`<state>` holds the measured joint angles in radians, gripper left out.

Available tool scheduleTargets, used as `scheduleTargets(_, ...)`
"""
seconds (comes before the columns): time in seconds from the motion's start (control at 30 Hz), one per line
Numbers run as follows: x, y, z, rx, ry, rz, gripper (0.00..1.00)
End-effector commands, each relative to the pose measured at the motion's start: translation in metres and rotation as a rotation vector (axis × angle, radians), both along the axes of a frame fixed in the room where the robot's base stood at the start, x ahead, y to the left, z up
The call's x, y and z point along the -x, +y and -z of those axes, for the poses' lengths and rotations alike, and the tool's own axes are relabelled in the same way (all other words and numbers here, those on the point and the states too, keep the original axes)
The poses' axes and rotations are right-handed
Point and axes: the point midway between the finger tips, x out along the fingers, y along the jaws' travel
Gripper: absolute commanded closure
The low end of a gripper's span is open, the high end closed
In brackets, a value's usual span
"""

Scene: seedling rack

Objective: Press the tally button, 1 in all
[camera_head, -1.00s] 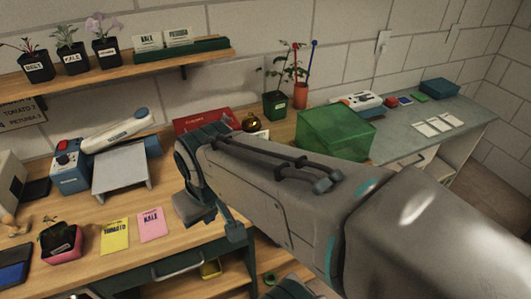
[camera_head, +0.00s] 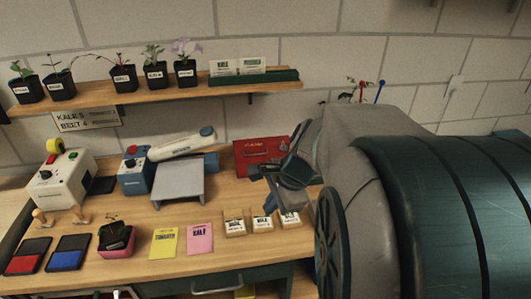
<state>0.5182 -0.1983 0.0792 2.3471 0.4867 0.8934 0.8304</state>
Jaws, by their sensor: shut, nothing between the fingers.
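Two devices with buttons stand at the left of the bench, and I cannot tell which carries the tally button. One is a white box (camera_head: 62,182) with small coloured buttons and a yellow part on top. The other is a blue box (camera_head: 135,181) with a red button (camera_head: 131,149) and a dark knob on its sloped face. My gripper (camera_head: 272,203) is shut and empty, in front of the red case, well to the right of both boxes. My arm hides the right side of the view.
A grey stand (camera_head: 180,180) is beside the blue box. Ink pads (camera_head: 68,254), stamps, a pink pot (camera_head: 116,240), yellow and pink cards (camera_head: 200,239) and small labelled blocks (camera_head: 262,222) lie along the front. A shelf (camera_head: 150,94) with potted seedlings runs above.

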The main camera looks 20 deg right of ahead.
Motion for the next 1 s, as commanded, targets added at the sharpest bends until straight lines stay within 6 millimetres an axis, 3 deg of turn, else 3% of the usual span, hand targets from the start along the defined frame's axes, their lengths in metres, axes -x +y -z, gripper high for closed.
scheduleTargets(0.1,-0.021,-0.040,0.003,-0.204,0.061,0.422,1.00)
scheduleTargets(0.3,-0.044,-0.117,0.010,-0.574,0.150,1.087,1.00)
scheduleTargets(0.5,-0.048,-0.179,0.016,-0.870,0.208,1.521,1.00)
scheduleTargets(0.7,-0.046,-0.203,0.019,-0.991,0.232,1.674,1.00)
scheduleTargets(1.0,-0.046,-0.203,0.019,-0.995,0.233,1.680,1.00)
